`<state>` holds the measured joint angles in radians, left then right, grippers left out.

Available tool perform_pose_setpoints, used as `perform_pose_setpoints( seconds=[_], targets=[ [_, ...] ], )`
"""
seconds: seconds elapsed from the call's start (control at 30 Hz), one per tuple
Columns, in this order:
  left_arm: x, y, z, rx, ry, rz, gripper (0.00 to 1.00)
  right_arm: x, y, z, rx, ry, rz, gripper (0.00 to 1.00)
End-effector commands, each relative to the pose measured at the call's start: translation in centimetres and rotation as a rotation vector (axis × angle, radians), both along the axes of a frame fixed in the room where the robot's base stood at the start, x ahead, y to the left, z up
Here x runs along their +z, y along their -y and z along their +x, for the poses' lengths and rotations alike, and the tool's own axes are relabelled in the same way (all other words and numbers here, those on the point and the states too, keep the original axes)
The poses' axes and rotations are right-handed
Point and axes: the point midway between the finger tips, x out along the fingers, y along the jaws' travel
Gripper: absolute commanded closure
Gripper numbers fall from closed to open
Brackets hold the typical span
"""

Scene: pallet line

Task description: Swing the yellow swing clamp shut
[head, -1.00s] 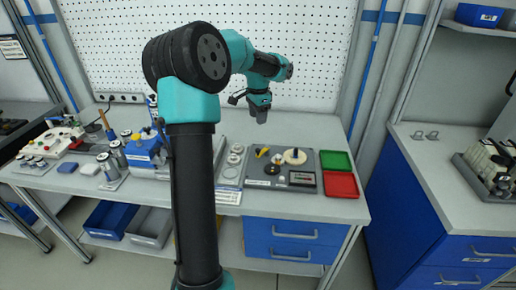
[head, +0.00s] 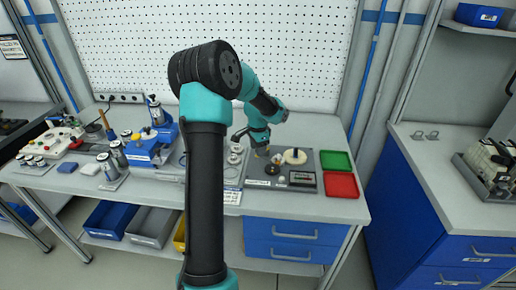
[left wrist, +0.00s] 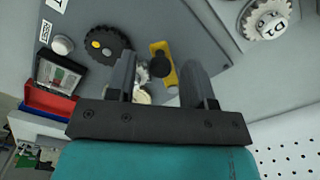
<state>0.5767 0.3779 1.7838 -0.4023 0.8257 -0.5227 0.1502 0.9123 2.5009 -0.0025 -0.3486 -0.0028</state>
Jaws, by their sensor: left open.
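The yellow swing clamp (left wrist: 163,66) shows in the left wrist view as a short yellow bar with a black knob on it. My left gripper (left wrist: 163,72) is open, and the clamp appears between its two fingers, nearer the right one. I cannot tell whether a finger touches it. In the head view my left gripper (head: 260,151) is low over the left part of the grey fixture plate (head: 309,164) and hides most of the clamp. My right gripper is not in view.
A black knurled disc (left wrist: 107,45) and a white button (left wrist: 62,45) are close by on the plate. A round cream part (head: 295,156) stands behind. Green (head: 336,160) and red (head: 341,185) trays lie to the right. A blue device (head: 150,147) stands to the left.

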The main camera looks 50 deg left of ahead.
Motion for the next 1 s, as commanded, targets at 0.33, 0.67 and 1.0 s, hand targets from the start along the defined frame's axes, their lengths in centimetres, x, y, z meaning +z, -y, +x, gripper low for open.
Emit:
perform_pose_setpoints(
  seconds=[0.33,0.67,1.0],
  targets=[
    [-0.11,-0.01,0.02,0.000,0.001,0.001,0.58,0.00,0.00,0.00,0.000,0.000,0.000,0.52],
    [-0.08,-0.01,0.02,0.000,0.001,0.001,0.89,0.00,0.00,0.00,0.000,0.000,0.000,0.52],
    [-0.07,-0.02,0.02,0.000,0.001,0.001,1.00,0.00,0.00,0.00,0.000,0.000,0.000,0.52]
  ],
)
